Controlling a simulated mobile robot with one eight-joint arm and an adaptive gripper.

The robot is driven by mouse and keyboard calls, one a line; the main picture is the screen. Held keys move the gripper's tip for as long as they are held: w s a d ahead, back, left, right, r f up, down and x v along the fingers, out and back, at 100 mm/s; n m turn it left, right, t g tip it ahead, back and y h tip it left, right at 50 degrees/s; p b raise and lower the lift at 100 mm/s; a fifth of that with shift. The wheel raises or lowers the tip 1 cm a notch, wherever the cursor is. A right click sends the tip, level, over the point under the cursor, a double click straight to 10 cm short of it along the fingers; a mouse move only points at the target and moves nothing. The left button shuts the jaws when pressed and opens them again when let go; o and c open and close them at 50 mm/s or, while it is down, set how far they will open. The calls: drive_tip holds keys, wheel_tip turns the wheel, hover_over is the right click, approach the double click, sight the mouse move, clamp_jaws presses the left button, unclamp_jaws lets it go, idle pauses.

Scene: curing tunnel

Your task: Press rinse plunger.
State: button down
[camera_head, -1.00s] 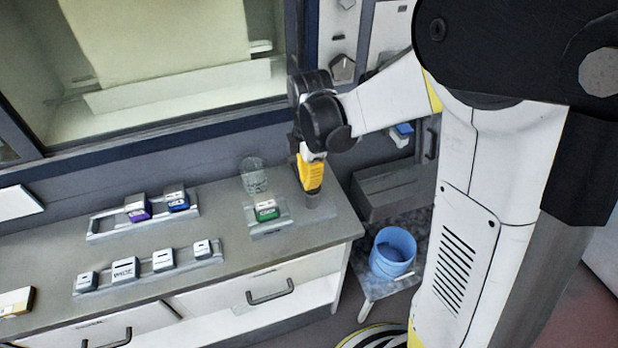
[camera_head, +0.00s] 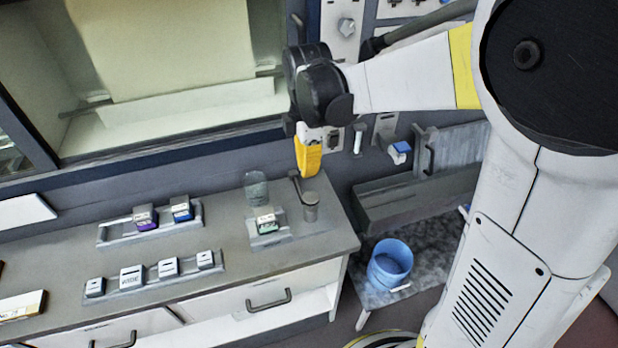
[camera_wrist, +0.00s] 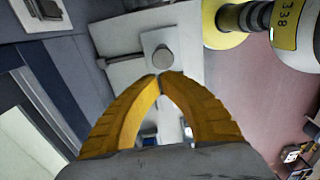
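The rinse plunger appears to be a short grey round-topped cylinder (camera_head: 311,207) near the right end of the counter. In the wrist view a grey round knob (camera_wrist: 163,57), likely the same plunger, sits on a pale square plate just beyond the fingertips. My gripper (camera_head: 309,172) has yellow fingers and points down above the plunger, with a visible gap between them. In the wrist view the two fingertips (camera_wrist: 160,76) meet, with nothing held between them. Whether the plunger is pressed in cannot be told.
Left of the plunger stand a thin post with a bent top (camera_head: 296,187), a clear glass (camera_head: 256,190) and a green-faced block (camera_head: 267,224). Racks of small blocks (camera_head: 160,271) lie farther left. A blue bucket (camera_head: 390,262) stands on a low surface to the right.

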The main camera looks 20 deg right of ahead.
sight(309, 196)
wheel_tip(309, 196, up, 3)
drive_tip(key=shift+d+f, duration=0.1)
drive_tip(key=shift+d, duration=0.05)
idle(0.8)
wheel_tip(309, 196, down, 11)
drive_tip(key=b, duration=0.2)
drive_tip(key=shift+s+f+b, duration=0.1)
drive_tip(key=shift+b, duration=0.3)
idle(0.5)
